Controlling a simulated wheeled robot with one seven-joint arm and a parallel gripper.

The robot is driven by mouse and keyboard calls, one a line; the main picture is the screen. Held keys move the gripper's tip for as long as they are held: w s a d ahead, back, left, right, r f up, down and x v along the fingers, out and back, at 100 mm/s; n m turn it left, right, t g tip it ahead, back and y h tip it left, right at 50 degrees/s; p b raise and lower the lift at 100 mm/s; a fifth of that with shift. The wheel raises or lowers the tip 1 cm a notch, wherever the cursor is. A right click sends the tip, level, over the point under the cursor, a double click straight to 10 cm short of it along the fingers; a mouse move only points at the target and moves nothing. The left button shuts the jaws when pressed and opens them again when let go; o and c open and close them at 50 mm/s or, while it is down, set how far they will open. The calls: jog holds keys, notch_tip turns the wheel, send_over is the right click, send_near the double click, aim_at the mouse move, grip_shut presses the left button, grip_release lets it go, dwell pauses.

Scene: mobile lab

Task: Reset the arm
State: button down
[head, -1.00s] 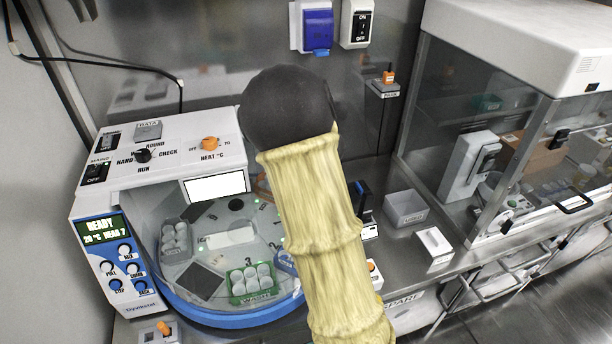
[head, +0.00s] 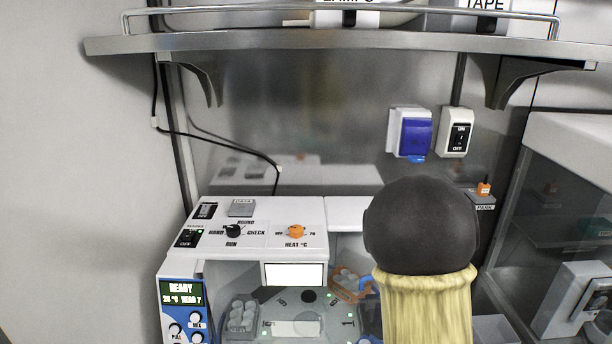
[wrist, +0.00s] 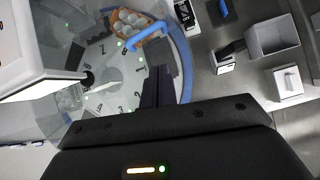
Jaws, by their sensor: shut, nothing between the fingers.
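My arm, with a dark round joint and a pale yellow sleeve, rises in the front right of the head view and hides part of the bench behind it. My gripper (wrist: 158,88) shows in the wrist view with its dark fingers together and nothing between them. It hangs over the round machine's blue rim (wrist: 182,62), near an orange rack of white tubes (wrist: 128,24). In the head view the gripper itself is not visible.
The white machine (head: 262,240) has knobs and a READY screen (head: 181,291). A steel shelf (head: 340,41) crosses above. A blue-covered socket (head: 410,134) and an ON/OFF switch (head: 456,133) are on the wall. A grey bin (wrist: 272,34) and a white box (wrist: 287,83) stand right of the machine.

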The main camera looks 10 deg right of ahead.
jog(key=s+a+f+m+g, duration=0.1)
jog(key=s+a+m, duration=0.4)
jog(key=m, duration=0.6)
jog(key=s+a+m+g, duration=0.2)
jog(key=s+a+m, duration=0.3)
jog(key=s+m, duration=0.3)
jog(key=s+a+f+m+g+y, duration=0.1)
jog(key=s+a+m, duration=0.4)
jog(key=m, duration=0.9)
jog(key=shift+s+f, duration=0.3)
jog(key=shift+s, duration=0.9)
